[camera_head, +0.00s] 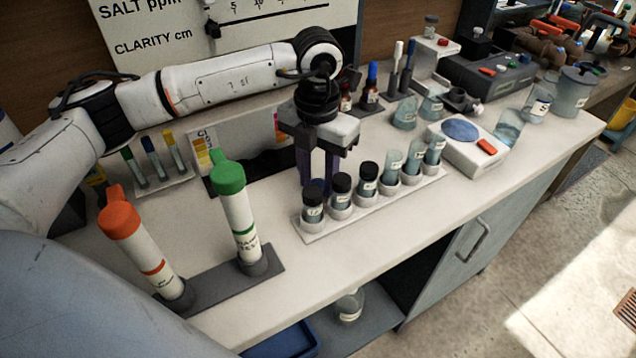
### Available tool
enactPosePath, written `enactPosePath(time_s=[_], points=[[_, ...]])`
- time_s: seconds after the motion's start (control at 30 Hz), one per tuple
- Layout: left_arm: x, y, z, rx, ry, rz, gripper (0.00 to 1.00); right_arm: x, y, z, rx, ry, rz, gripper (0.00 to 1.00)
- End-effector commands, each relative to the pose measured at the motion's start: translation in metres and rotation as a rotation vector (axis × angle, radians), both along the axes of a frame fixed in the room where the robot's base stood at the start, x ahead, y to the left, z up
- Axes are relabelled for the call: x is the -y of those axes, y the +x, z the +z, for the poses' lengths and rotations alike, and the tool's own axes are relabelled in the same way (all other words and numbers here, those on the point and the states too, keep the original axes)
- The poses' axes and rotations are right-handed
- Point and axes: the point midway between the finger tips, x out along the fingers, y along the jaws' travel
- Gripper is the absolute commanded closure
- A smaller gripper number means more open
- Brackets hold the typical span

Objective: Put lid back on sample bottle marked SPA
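A white rack (400,203) holds a row of small labelled sample bottles. The three nearer bottles, the first (313,211), second (341,192) and third (367,180), show black tops. The three farther bottles, the fourth (392,168), fifth (413,160) and sixth (434,151), show no black lid. The labels are too small to read, so I cannot tell which is SPA. My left gripper (318,180) points down just behind the first bottles, its fingers apart. Its tips are partly hidden, and I cannot tell whether a lid is between them. My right gripper is out of view.
An orange-capped tube (145,247) and a green-capped tube (238,212) stand in a grey holder at the near left. A white device (468,150) with a blue disc and several beakers stand right of the rack. The counter's front strip is clear.

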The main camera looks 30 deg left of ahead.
Motion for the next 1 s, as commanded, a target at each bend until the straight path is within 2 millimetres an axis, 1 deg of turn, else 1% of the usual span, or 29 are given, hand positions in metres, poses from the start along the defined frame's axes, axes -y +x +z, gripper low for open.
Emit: enactPosePath(time_s=[0.23, 0.27, 0.4, 0.77, 0.87, 0.97, 1.0], points=[[0.0, 0.0, 0.0, 0.0, 0.0, 0.001, 0.66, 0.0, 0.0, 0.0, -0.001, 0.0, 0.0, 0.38], [0.0, 0.0, 0.0, 0.0, 0.0, 0.001, 0.68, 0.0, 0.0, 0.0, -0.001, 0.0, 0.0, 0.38], [0.0, 0.0, 0.0, 0.0, 0.0, 0.001, 0.92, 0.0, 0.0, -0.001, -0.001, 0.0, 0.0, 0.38], [0.0, 0.0, 0.002, 0.001, 0.0, 0.001, 0.93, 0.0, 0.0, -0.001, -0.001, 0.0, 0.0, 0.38], [0.0, 0.001, 0.011, 0.004, 0.0, 0.001, 0.93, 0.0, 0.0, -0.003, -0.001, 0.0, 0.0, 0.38], [0.0, 0.001, 0.028, 0.006, -0.001, 0.0, 0.93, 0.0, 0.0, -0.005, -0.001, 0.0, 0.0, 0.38], [0.0, 0.002, 0.037, 0.006, 0.0, 0.001, 0.93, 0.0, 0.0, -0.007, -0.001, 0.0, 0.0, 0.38]])
